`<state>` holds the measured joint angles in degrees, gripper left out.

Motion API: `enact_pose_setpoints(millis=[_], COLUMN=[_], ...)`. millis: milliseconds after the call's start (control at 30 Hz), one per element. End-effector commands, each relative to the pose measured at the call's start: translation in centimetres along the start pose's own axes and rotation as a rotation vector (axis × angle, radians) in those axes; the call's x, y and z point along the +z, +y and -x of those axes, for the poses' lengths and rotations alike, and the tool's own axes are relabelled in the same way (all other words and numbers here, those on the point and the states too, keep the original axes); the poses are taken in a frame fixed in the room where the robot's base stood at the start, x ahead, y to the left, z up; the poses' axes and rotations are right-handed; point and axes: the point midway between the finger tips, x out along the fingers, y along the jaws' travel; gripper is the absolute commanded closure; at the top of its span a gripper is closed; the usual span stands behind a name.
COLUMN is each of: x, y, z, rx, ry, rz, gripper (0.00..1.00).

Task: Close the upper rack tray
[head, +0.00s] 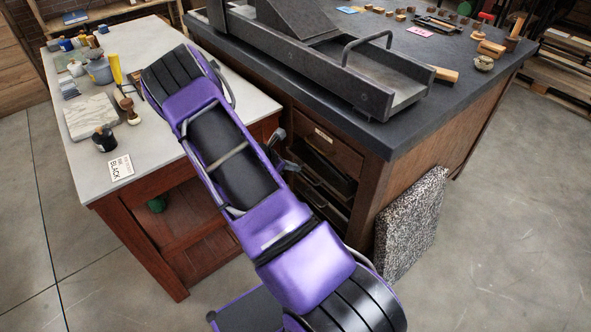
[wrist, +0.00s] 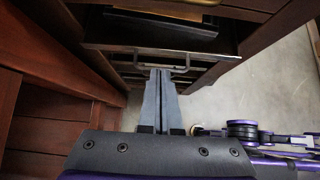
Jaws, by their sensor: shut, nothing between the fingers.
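A dark rack tray (wrist: 215,47) with a bar handle on its front stands out of the wooden cabinet in the wrist view, apparently the upper rack tray. A dark flat thing lies inside it. In the head view the dark trays (head: 324,190) sit in the cabinet's open front, partly hidden by my arm. My gripper (wrist: 160,74) is shut and empty. Its fingertips are at the middle of the tray's front, by the handle; I cannot tell whether they touch. In the head view part of my gripper (head: 284,158) shows beside my purple arm.
A wooden drawer (head: 325,146) with a label is above the trays. A dark-topped bench (head: 400,135) carries a heavy press (head: 330,50). A pale-topped table (head: 75,180) with inks stands left, close to the trays. A speckled slab (head: 410,225) leans on the bench's right side. Floor is clear at right.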

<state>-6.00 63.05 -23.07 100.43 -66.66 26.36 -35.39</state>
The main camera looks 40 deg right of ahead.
Motion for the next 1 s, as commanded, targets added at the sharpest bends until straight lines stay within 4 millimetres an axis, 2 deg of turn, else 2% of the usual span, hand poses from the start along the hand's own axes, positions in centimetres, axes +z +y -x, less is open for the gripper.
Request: enact_pose_setpoints(millis=[33,200,400,600,900,1000], x=[-0.1,-0.1,-0.1,0.0,0.0,0.7], y=[-0.2,-0.2,-0.1,-0.1,-0.1,-0.1], z=[-1.2,-4.4,-7.2,-8.2,-8.3,-9.2], rx=[-0.004,-0.004,-0.002,-0.002,-0.002,-0.003], ry=[-0.001,0.0,0.001,0.0,0.001,0.001], rz=[0.0,0.0,0.0,-0.001,0.0,-0.004], gripper=[1.0,1.0,1.0,1.0,1.0,1.0])
